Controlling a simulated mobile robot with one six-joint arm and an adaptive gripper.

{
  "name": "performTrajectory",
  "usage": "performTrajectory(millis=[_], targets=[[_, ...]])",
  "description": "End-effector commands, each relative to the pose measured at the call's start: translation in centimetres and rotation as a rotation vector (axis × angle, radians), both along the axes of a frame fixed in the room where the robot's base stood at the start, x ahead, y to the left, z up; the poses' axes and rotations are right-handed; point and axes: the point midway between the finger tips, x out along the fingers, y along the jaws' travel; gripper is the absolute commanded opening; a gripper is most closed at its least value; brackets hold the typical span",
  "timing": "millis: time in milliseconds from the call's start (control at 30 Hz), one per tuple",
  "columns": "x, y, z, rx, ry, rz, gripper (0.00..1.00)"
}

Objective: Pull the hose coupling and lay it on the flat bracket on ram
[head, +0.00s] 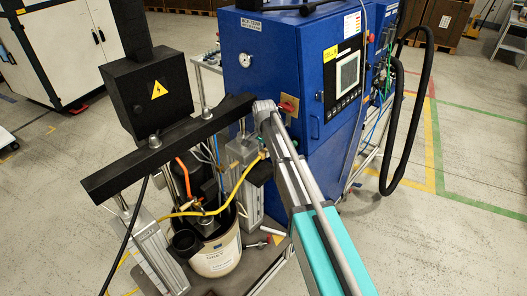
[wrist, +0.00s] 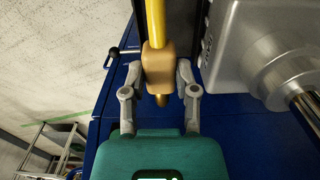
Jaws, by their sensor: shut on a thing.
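The hose coupling (wrist: 158,62) is a tan, brass-coloured block on the end of the yellow hose (wrist: 155,20), with a small stub at its near end. My gripper (wrist: 160,78) is shut on it, one finger on each side. In the head view the yellow hose (head: 230,195) rises from the pump to the coupling (head: 263,154) beside my arm. My gripper is mostly hidden there. A grey metal ram body (wrist: 237,50) with a shiny rod stands right of my gripper in the wrist view. I cannot clearly make out the flat bracket.
A black crossbeam (head: 150,155) spans the two ram columns, with a black box (head: 148,95) above it. A white drum (head: 216,256) stands below. The blue cabinet (head: 290,60) is close behind my gripper. An orange hose (head: 184,175) and a black cable (head: 128,235) run nearby.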

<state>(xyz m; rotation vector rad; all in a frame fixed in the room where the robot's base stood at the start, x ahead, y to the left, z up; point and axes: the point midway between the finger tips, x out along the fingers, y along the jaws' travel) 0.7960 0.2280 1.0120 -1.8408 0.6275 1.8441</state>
Motion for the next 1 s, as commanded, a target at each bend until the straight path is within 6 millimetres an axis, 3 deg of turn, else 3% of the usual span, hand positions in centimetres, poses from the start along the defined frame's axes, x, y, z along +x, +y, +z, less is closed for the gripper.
performTrajectory(millis=[367, 1000], targets=[[0.0, -0.1, -1.0, 0.000, 0.000, -0.001, 0.00], [0.0, -0.2, -4.5, 0.000, 0.000, -0.002, 0.00]])
